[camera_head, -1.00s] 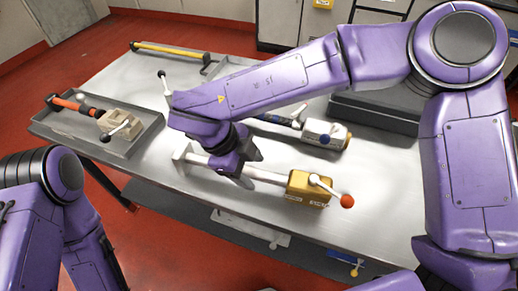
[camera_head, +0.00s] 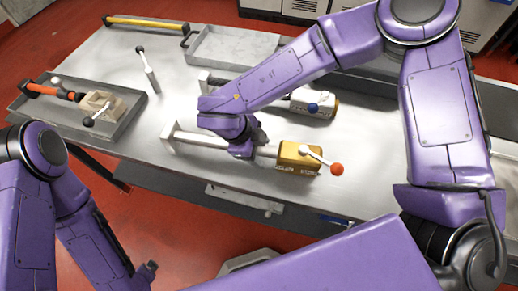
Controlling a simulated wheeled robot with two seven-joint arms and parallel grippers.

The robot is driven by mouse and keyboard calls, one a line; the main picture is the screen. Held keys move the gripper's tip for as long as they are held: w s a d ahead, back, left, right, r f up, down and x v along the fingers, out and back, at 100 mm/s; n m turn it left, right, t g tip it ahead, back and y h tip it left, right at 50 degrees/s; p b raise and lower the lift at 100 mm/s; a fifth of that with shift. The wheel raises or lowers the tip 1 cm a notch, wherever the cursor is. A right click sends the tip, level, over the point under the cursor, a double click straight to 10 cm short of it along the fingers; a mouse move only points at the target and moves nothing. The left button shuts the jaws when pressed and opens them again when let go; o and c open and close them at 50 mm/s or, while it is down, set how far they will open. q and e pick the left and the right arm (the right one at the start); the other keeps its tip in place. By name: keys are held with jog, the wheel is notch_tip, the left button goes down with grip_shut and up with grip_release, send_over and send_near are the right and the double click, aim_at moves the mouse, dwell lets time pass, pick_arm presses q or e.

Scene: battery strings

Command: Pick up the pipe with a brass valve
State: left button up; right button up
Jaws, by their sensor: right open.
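The pipe with a brass valve lies on the table, its white pipe (camera_head: 188,137) running left to right. Its brass body (camera_head: 297,158) is at the right end, with a white lever tipped by an orange-red ball (camera_head: 337,169). My right gripper (camera_head: 243,152) is open, pointing down at the pipe just left of the brass body. It hides part of the pipe; I cannot tell whether the fingers straddle or touch it. My left arm hangs at the lower left, away from the pipe; a dark tip there (camera_head: 147,271) seems to be my left gripper, its jaws unclear.
A grey tray (camera_head: 113,134) at left holds a red-handled pipe with a beige valve. An empty tray (camera_head: 235,45) and a yellow bar (camera_head: 145,22) are at the back.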

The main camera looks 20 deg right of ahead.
jog(key=shift+w+f, duration=0.1)
jog(key=shift+f, duration=0.15)
dwell(0.5)
grip_shut()
